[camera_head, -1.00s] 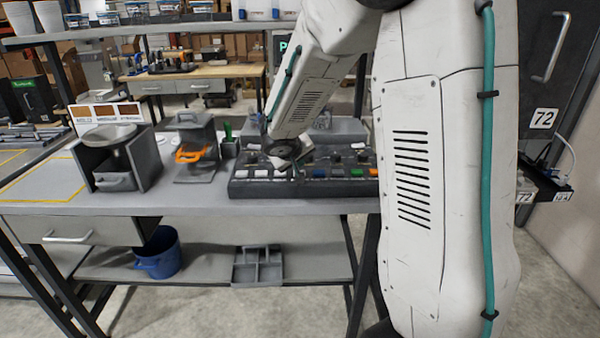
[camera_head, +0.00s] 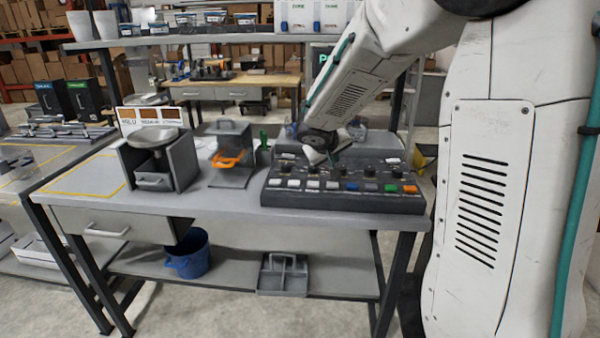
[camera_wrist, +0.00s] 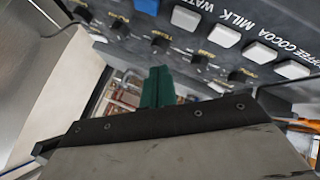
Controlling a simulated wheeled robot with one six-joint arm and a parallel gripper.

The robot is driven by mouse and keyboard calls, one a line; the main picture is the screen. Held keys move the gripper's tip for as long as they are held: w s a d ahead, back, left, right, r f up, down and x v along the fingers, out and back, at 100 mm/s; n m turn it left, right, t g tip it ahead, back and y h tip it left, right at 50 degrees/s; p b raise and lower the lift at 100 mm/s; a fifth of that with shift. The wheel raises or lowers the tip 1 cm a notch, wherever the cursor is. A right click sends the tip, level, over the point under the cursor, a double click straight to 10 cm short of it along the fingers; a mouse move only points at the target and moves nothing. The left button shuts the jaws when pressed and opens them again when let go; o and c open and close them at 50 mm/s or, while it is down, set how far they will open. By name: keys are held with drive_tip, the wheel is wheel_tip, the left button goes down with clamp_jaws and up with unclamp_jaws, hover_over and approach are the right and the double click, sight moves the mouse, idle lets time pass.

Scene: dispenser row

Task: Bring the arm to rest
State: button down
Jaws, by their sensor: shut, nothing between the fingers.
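My arm reaches in from the right in the head view. My gripper (camera_head: 332,158) is small and partly hidden there, just above the black button panel (camera_head: 268,196) on the grey bench. In the wrist view my gripper (camera_wrist: 158,88) is shut, with nothing held; its dark green tip points toward the panel (camera_wrist: 120,48). The panel carries white, blue, green and orange buttons and a row of dark knobs. Labels such as COCOA, MILK and COFFEE show tilted in the wrist view. A gap shows between gripper and panel in the head view.
A grey dispenser with a round pan (camera_head: 153,137) and a stand with an orange part (camera_head: 228,158) stand left on the bench. A blue bucket (camera_head: 188,256) and a grey divided tray (camera_head: 283,275) sit on the lower shelf. The bench's left end (camera_head: 85,178) is clear.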

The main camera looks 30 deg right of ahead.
drive_tip(key=shift+s, duration=0.1)
drive_tip(key=s, duration=0.1)
drive_tip(key=s+f+g, duration=0.1)
drive_tip(key=s+g, duration=0.1)
drive_tip(key=shift+s+d+f+n, duration=0.2)
drive_tip(key=shift+s+f+n, duration=0.1)
drive_tip(key=shift+s+f, duration=0.05)
drive_tip(key=s+a+r+y, duration=0.2)
drive_tip(key=s+a, duration=0.4)
drive_tip(key=s, duration=0.4)
drive_tip(key=s+a+r+g+y, duration=0.1)
drive_tip(key=s+a+r+y, duration=0.1)
drive_tip(key=s+a, duration=0.4)
drive_tip(key=s+a+r+g+y, duration=0.1)
drive_tip(key=s+a, duration=0.5)
drive_tip(key=s, duration=0.8)
drive_tip(key=shift+s+a+r+n+y, duration=0.15)
drive_tip(key=shift+a+r+n+y, duration=0.2)
drive_tip(key=shift+r+y, duration=0.6)
drive_tip(key=shift+d+f, duration=0.15)
